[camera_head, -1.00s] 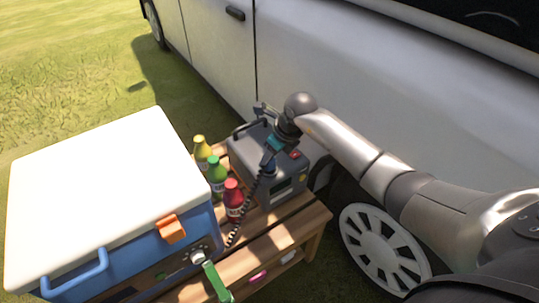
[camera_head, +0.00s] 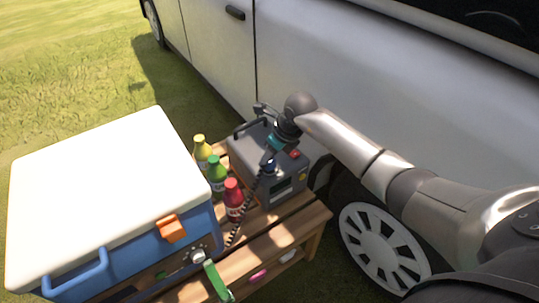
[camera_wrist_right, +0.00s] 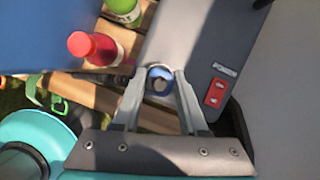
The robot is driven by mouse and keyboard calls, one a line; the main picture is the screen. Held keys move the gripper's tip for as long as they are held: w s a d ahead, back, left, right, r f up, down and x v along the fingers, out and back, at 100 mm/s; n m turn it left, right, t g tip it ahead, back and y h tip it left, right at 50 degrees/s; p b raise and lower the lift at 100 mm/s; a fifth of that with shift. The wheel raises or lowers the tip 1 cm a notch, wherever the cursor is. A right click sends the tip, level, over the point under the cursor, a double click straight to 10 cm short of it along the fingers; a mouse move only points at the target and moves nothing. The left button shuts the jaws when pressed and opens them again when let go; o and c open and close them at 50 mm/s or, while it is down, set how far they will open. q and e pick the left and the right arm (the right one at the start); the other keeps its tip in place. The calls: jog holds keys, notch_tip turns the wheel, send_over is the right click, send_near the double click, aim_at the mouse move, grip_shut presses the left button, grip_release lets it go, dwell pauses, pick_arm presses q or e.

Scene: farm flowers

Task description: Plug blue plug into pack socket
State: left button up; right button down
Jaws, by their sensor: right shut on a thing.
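The grey power pack (camera_head: 290,190) stands on the wooden slatted table beside the van. My right gripper (camera_head: 268,165) reaches down over the pack, with the blue plug (camera_head: 270,167) at its fingertips. In the right wrist view the fingers of the right gripper (camera_wrist_right: 160,84) are closed on the blue plug (camera_wrist_right: 160,73), against the pack's grey face (camera_wrist_right: 190,40). A dark coiled cord (camera_head: 240,215) runs from there down towards the cooler. The socket is hidden, so I cannot tell whether the plug is in it. My left gripper is not in view.
Yellow (camera_head: 201,152), green (camera_head: 216,175) and red (camera_head: 233,203) bottles stand between the pack and a blue cooler (camera_head: 190,242) with a white lid. A red switch (camera_wrist_right: 215,92) is on the pack. The white van (camera_head: 300,60) stands close behind.

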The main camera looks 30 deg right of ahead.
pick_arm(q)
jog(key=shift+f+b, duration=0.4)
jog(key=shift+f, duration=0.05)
pick_arm(e)
jog(key=shift+f, duration=0.55)
jog(key=shift+c, duration=1.8)
grip_release()
jog(key=p+v, duration=0.1)
jog(key=v, duration=0.1)
jog(key=shift+d+r+p, duration=0.1)
jog(key=shift+r+p, duration=0.2)
jog(key=shift+p, duration=0.05)
pick_arm(q)
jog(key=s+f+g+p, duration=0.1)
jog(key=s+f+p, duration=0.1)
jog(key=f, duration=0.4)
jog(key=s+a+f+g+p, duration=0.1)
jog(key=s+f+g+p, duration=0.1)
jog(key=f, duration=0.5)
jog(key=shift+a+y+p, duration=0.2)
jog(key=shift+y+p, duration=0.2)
jog(key=shift+p, duration=0.4)
pick_arm(e)
jog(key=v, duration=1.2)
jog(key=shift+s+r, duration=0.2)
jog(key=shift+r, duration=0.05)
